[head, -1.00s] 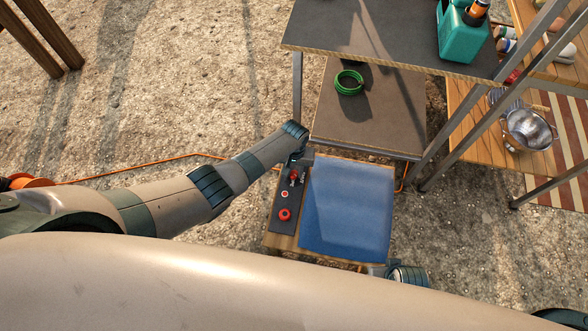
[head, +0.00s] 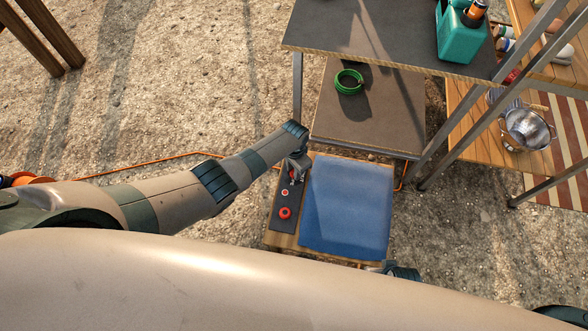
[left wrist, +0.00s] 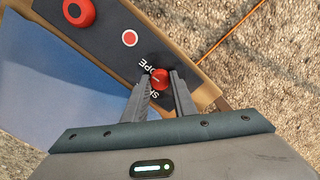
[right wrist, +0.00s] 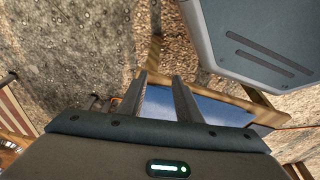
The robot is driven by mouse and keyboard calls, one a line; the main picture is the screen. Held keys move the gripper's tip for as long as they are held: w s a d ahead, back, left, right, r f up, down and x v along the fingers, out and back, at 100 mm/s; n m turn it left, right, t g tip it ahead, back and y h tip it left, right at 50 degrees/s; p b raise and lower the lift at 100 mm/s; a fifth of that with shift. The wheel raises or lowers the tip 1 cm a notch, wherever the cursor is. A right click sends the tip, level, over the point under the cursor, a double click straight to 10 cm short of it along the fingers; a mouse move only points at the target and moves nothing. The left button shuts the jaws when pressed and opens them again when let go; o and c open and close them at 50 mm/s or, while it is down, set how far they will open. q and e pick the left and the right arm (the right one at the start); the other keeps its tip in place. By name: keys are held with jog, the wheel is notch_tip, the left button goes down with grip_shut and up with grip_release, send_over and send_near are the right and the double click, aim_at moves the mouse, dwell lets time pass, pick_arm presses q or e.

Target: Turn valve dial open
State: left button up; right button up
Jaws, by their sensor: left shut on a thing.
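The red valve dial (left wrist: 160,79) sits on a dark control panel (left wrist: 112,38), with partly hidden white lettering beside it, "OPE" readable on one side. A pale mark shows on the dial. My left gripper (left wrist: 161,82) has its fingers on either side of the dial and is shut on it. In the head view the left gripper (head: 297,163) reaches down over the far end of the panel, and the dial is only partly visible. My right gripper (right wrist: 163,78) is open, with nothing visible between its fingers, near the panel's wooden base.
A red knob (head: 285,213) and a smaller red button (head: 284,192) share the panel. A blue pad (head: 345,208) lies right beside it. A shelf with a green coil (head: 348,82) and a teal canister (head: 462,32) stands beyond. Gravel at left carries an orange cord (head: 150,163).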

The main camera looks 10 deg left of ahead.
jog(key=shift+f, duration=0.1)
dwell(0.4)
pick_arm(q)
jog(key=o, duration=1)
jog(key=shift+o, duration=0.2)
jog(key=shift+r, duration=0.1)
jog(key=shift+r, duration=0.15)
jog(key=shift+r+p, duration=0.6)
jog(key=shift+r, duration=0.3)
notch_tip(320, 180, up, 3)
jog(key=shift+r+p, duration=0.2)
jog(key=shift+p, duration=0.45)
notch_tip(320, 180, up, 6)
jog(key=p, duration=0.1)
jog(key=shift+r, duration=0.2)
pick_arm(e)
jog(key=shift+t, duration=0.4)
jog(key=shift+s+a+f, duration=0.1)
jog(key=shift+s+f, duration=0.05)
jog(key=shift+f, duration=0.7)
jog(key=shift+s+a+f, duration=0.1)
jog(key=shift+s+f, duration=0.1)
jog(key=shift+f, duration=0.65)
jog(key=shift+s+f, duration=0.15)
jog(key=shift+f, duration=0.7)
